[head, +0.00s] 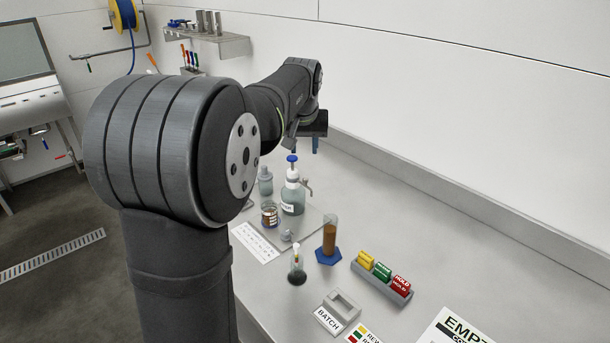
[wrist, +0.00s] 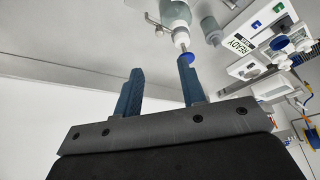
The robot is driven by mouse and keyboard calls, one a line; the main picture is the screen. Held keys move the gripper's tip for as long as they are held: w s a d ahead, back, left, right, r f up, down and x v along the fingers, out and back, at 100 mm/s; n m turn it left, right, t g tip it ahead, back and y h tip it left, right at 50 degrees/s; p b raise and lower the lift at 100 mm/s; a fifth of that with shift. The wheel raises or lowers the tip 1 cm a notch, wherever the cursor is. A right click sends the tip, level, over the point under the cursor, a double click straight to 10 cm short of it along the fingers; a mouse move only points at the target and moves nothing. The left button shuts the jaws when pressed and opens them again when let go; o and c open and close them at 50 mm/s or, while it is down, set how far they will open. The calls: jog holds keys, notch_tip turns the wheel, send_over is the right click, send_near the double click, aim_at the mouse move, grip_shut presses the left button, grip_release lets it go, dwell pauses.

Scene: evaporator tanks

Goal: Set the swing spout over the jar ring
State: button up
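A glass bottle (head: 292,202) with a white neck, a blue knob (head: 292,159) and a small grey side spout (head: 307,187) stands on the bench. The spout points right in the head view. In the wrist view the bottle (wrist: 175,13) is at the top, with its blue knob (wrist: 187,58) near the right fingertip; I cannot tell whether they touch. A small labelled jar (head: 269,215) stands in front of the bottle. I cannot make out a jar ring. My gripper (head: 305,148) is above and behind the bottle, fingers apart and empty; they also show in the wrist view (wrist: 161,68).
A cylinder of brown liquid (head: 329,238) on a blue base, a small flask (head: 297,274) and a rack of coloured blocks (head: 383,274) stand in front. Another grey bottle (head: 265,182) is left of the spouted one.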

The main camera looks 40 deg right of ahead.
aim_at(305, 178)
jog(key=x, duration=1.3)
jog(key=shift+w+d+f, duration=0.1)
jog(key=shift+f, duration=0.15)
jog(key=shift+c, duration=0.5)
grip_shut()
